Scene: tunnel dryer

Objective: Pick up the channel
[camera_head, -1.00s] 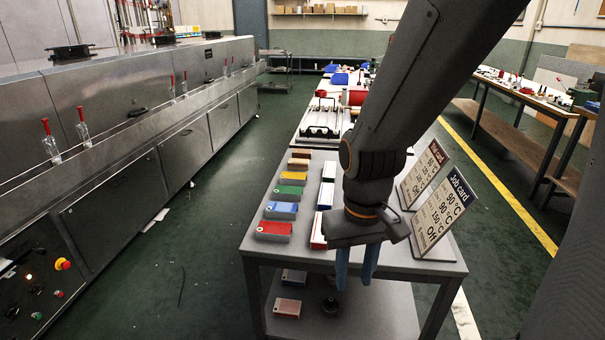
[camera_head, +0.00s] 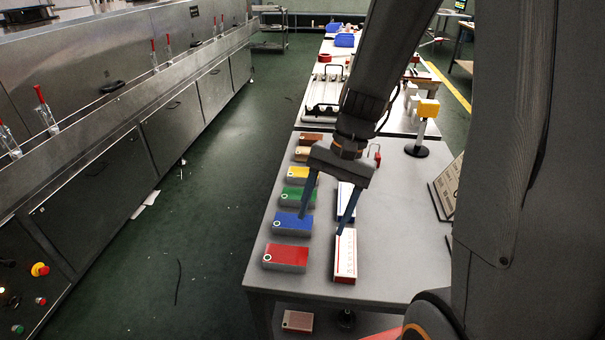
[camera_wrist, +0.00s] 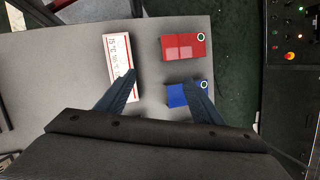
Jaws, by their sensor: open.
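I cannot tell which thing is the channel. My gripper (camera_head: 322,226) is open and empty above the near part of the table, and its fingers also show in the wrist view (camera_wrist: 160,80). A row of coloured blocks lies on the left of the table: red (camera_head: 286,257), blue (camera_head: 293,225), green (camera_head: 298,196), yellow (camera_head: 303,174) and others behind. A white box with red sides (camera_head: 345,262) lies right of the red block. In the wrist view, the fingers reach toward the white box (camera_wrist: 118,52) and the blue block (camera_wrist: 178,96); the red block (camera_wrist: 183,46) lies beyond.
A yellow item (camera_head: 428,108) is on a black-based stand on the table. A card stand (camera_head: 446,188) stands at the right edge. A steel machine (camera_head: 140,90) runs along the left, with green floor (camera_head: 215,190) between.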

